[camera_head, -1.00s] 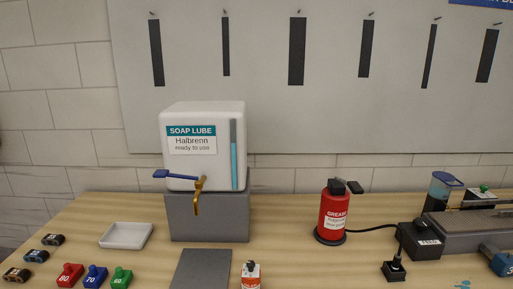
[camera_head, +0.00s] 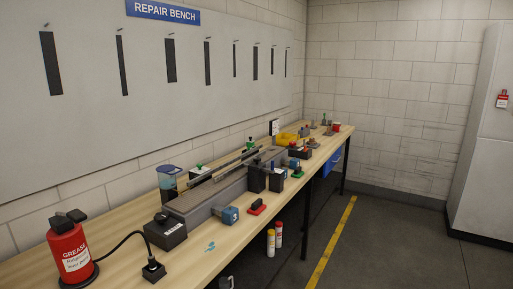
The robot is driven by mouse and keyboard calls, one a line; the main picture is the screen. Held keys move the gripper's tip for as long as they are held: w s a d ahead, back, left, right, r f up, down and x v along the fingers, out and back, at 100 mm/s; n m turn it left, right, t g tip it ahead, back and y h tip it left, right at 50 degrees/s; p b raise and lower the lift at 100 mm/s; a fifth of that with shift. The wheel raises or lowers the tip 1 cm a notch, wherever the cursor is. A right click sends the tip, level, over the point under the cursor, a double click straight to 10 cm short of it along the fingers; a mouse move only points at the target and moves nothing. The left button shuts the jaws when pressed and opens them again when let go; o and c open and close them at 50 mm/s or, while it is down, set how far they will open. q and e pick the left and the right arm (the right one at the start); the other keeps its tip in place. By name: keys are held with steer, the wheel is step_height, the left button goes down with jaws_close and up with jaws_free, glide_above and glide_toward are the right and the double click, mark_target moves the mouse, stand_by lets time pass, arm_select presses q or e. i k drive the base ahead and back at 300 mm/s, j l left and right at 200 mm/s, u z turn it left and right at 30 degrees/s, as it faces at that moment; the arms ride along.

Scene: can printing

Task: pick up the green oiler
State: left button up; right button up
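Neither of my grippers shows in the head view. Several small green items stand on the repair bench, and I cannot tell whether one of them is the green oiler. One green-topped item (camera_head: 198,168) is behind the long grey machine. Another green-topped item (camera_head: 250,142) is farther along at the back. A third green item (camera_head: 296,172) is near the front edge, beside dark blocks.
The wooden bench (camera_head: 215,258) runs away to the right. A red grease can (camera_head: 70,252) and a black box (camera_head: 165,231) with a cable stand nearest. A long grey machine (camera_head: 225,187) fills the middle. The floor (camera_head: 390,240) right of the bench is clear.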

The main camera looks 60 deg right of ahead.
mark_target(249, 144)
steer(key=z, duration=1.75)
steer(key=i+l, duration=0.25)
steer(key=l, duration=0.15)
steer(key=i+l, duration=0.25)
steer(key=i+l+u, duration=0.1)
steer(key=i+l, duration=0.15)
steer(key=l, duration=0.25)
steer(key=i+l, duration=0.2)
steer(key=l, duration=0.15)
steer(key=i+l, duration=0.25)
steer(key=l, duration=0.15)
